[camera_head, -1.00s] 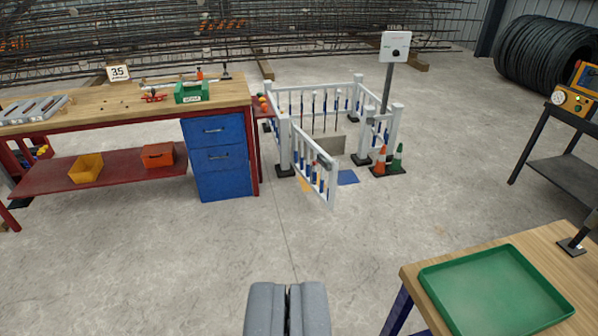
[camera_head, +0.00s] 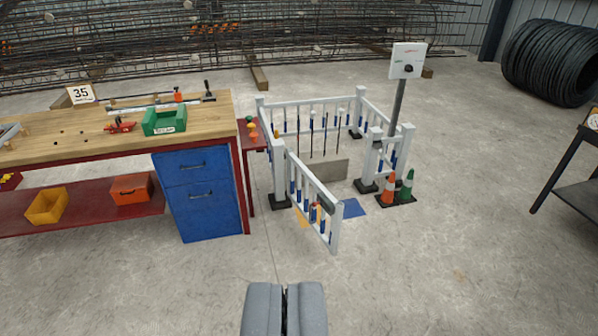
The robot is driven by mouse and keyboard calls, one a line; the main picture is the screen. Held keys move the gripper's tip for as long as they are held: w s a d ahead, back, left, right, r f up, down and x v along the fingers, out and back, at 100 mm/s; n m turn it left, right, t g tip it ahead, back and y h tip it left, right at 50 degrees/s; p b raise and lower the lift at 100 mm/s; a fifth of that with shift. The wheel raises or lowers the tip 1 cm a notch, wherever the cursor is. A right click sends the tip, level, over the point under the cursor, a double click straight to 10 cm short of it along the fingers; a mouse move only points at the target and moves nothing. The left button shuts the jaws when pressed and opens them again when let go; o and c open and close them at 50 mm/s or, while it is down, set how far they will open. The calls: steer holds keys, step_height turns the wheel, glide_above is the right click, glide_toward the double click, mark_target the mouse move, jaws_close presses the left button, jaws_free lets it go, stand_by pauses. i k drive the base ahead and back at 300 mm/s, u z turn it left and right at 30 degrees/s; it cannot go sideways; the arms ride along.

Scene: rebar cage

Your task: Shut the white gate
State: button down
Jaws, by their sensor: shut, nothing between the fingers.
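The white gate (camera_head: 313,203) stands open, hinged at the white post (camera_head: 279,172) on its left and swung out toward me. Its free end (camera_head: 336,235) is at the near right, apart from the white latch-side post (camera_head: 369,160) across the opening. A dark bar runs along part of its top rail. My gripper (camera_head: 285,290) is at the bottom centre of the view, shut and empty, with open floor between it and the gate.
A workbench with blue drawers (camera_head: 200,193) stands left of the gate. Orange (camera_head: 388,188) and green (camera_head: 405,188) cones stand by the right post, with a sign pole (camera_head: 396,108) behind. A dark-legged stand (camera_head: 570,190) is at the right. The floor (camera_head: 420,270) ahead is clear.

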mark_target(335, 208)
steer(key=u, duration=0.05)
steer(key=i, duration=2.9)
steer(key=z, duration=2.25)
steer(key=i, duration=0.5)
steer(key=u, duration=2.05)
